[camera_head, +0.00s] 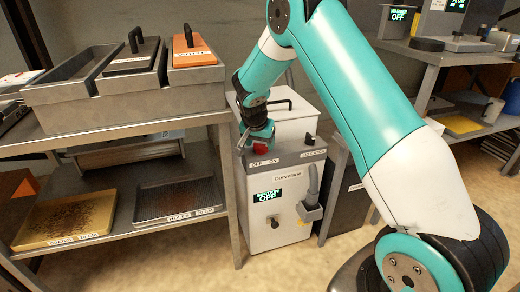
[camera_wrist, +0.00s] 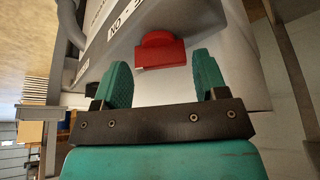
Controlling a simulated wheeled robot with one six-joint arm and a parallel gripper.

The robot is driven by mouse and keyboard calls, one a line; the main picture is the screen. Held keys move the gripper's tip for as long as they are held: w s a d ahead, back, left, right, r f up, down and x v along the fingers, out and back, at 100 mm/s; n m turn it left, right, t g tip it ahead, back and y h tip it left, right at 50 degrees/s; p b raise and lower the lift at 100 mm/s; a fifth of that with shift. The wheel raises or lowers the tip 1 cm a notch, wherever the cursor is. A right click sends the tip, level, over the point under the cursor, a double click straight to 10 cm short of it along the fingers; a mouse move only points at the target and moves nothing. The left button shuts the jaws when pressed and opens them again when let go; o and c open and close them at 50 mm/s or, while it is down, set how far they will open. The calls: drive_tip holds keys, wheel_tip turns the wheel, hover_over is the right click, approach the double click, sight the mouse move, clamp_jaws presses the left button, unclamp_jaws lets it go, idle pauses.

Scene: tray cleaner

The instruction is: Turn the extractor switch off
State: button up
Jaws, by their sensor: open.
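The red extractor switch (camera_head: 263,147) sits on the top panel of the grey extractor cabinet (camera_head: 262,223), beside the printed words OFF and ON. My gripper (camera_head: 257,136) is right above it and partly hides it. In the wrist view the red switch (camera_wrist: 160,50) lies just beyond and between the teal fingertips of my gripper (camera_wrist: 158,75). The fingers are open, with a visible gap on each side of the switch. A green display (camera_head: 267,196) on the cabinet front reads OFF. The switch's exact position is hard to tell.
A steel bench (camera_head: 130,122) with lidded bins stands left of the cabinet, with trays (camera_head: 180,199) on its lower shelf. A black-handled lid or control (camera_head: 310,140) and a grey hose fitting (camera_head: 312,195) are on the cabinet's right. Shelves (camera_head: 450,58) stand at right.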

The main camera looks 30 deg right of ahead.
drive_tip(key=shift+x, duration=0.85)
drive_tip(key=c, duration=0.7)
drive_tip(key=shift+o, duration=0.3)
drive_tip(key=shift+r+n, duration=0.1)
drive_tip(key=shift+n, duration=0.2)
drive_tip(key=n+y+p, duration=0.1)
drive_tip(key=n+p, duration=0.1)
drive_tip(key=shift+d+n+t, duration=0.1)
drive_tip(key=shift+n+t, duration=0.2)
drive_tip(key=shift+t, duration=0.1)
drive_tip(key=shift+n+t+y+p, duration=0.5)
drive_tip(key=shift+n+p, duration=0.65)
drive_tip(key=shift+n, duration=0.85)
